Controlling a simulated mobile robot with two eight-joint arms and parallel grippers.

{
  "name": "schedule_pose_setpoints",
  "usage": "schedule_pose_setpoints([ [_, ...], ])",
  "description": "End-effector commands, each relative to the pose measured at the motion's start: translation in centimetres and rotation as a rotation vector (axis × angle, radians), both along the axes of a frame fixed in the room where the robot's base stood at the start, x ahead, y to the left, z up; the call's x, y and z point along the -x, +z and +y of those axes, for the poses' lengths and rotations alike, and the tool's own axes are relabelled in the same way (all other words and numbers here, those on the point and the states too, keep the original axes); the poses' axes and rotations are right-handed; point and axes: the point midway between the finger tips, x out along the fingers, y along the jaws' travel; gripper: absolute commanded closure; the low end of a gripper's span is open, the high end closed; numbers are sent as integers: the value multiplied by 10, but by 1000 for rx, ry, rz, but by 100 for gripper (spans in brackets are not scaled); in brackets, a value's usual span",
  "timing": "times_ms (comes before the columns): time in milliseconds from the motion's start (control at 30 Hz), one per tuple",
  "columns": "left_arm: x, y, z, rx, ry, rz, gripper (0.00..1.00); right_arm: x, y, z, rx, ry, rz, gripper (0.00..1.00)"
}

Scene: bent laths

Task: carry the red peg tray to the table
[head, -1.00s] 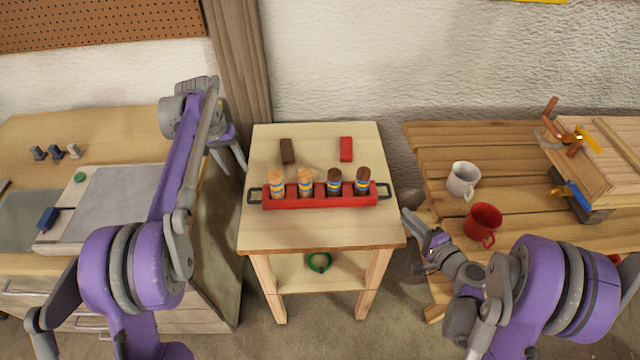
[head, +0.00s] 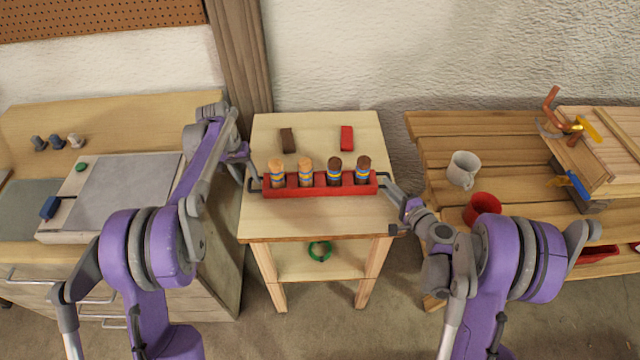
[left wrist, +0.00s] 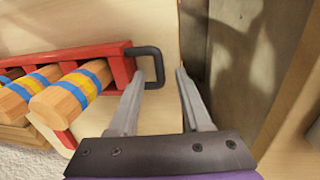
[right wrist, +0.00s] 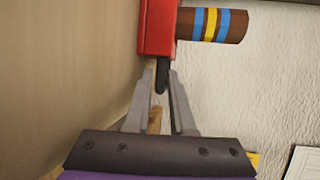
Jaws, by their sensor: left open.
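The red peg tray (head: 318,190) sits on the small wooden stand (head: 270,222). It holds two light and two dark upright pegs with blue and yellow bands, and has a dark loop handle at each end. My left gripper (head: 252,172) is open at the tray's left handle; in the left wrist view the handle (left wrist: 159,66) lies between and just ahead of the fingertips (left wrist: 159,74). My right gripper (head: 390,186) is at the right handle; in the right wrist view its fingertips (right wrist: 160,76) are close together on the dark handle (right wrist: 162,72).
A brown block (head: 287,140) and a red block (head: 346,138) lie behind the tray. A green ring (head: 320,250) is on the lower shelf. The slatted bench (head: 440,135) at right bears a grey mug (head: 463,168) and a red mug (head: 482,207). A cabinet (head: 110,115) stands left.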

Motion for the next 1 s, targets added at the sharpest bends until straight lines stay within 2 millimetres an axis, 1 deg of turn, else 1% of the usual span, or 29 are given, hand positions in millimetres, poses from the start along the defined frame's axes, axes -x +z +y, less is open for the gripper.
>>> schedule_pose_setpoints([
  [33,0,-5,-1,0,0,0,51,-4,-1,3,0,1,0,78],
  [133,0,-9,-2,0,0,0,51,-8,-2,5,0,1,0,78],
  [433,0,-11,-2,0,0,0,51,-10,-2,6,0,0,0,78],
  [467,0,-11,-2,0,0,0,53,-10,-2,5,0,0,0,80],
  [500,0,-11,-2,0,0,0,60,-10,-2,5,0,0,0,87],
  [567,0,-11,-2,0,0,0,71,-10,-2,5,0,0,0,98],
  [600,0,-11,-2,0,0,0,78,-9,-2,5,0,0,0,100],
  [667,0,-11,-2,0,0,0,89,-9,-2,5,0,0,0,100],
  [700,0,-11,-2,0,0,0,96,-9,-2,5,0,0,0,100],
  [733,0,-11,-2,0,0,0,100,-9,-2,5,0,0,0,100],
  [1000,0,-11,-2,0,0,0,100,-9,-2,5,0,0,0,100],
])
